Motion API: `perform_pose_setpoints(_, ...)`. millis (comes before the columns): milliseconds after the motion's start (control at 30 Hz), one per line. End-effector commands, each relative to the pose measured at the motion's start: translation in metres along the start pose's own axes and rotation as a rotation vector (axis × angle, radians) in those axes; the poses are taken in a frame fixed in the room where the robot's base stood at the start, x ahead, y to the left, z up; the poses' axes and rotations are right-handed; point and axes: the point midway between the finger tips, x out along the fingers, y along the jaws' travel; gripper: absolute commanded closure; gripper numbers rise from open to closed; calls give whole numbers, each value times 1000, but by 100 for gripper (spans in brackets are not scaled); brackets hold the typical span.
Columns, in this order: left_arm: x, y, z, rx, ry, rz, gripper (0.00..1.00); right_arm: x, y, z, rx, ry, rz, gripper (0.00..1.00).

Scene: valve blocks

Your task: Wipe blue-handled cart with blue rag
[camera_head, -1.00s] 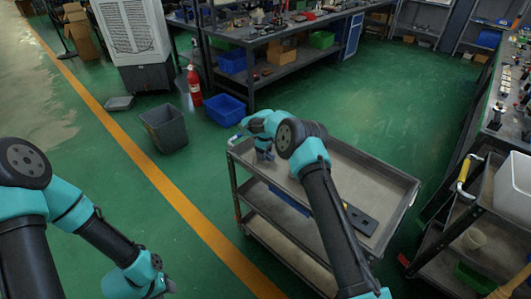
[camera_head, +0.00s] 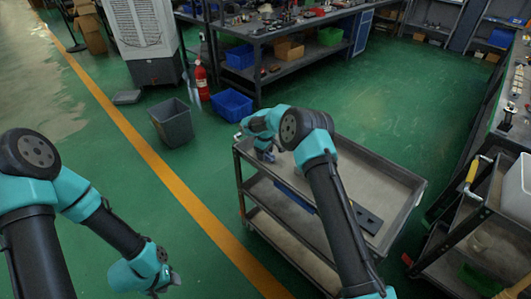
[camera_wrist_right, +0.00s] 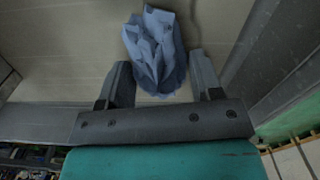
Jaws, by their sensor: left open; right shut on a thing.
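The cart (camera_head: 405,212) is a grey metal trolley with a tray top and lower shelves, standing in the middle of the head view. A small pale-blue handle (camera_head: 238,136) shows at its left corner. My right gripper (camera_wrist_right: 157,80) is over the left end of the top tray. It is shut on the crumpled blue rag (camera_wrist_right: 155,42), which lies against the tray's surface in the right wrist view. In the head view my right arm covers part of the tray. My left gripper (camera_head: 170,284) is open and empty, low at the left, away from the cart.
A dark flat object (camera_head: 366,218) lies on the tray's right part. A second cart with a yellow handle (camera_head: 472,171) stands at the right. A grey bin (camera_head: 172,124), a blue crate (camera_head: 232,104) and a fire extinguisher (camera_head: 202,80) stand behind on the green floor.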

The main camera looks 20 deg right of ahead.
Motion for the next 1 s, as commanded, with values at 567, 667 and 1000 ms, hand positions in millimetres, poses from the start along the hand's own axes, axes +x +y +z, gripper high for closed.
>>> perform_pose_setpoints(567,0,0,0,0,0,0,57,2,-36,-6,-2,0,0,60)
perform_pose_setpoints(667,0,0,0,0,0,0,57,3,-38,-7,-1,0,0,60)
perform_pose_setpoints(1000,0,0,0,0,0,0,57,2,-39,-7,-1,-2,-2,60)
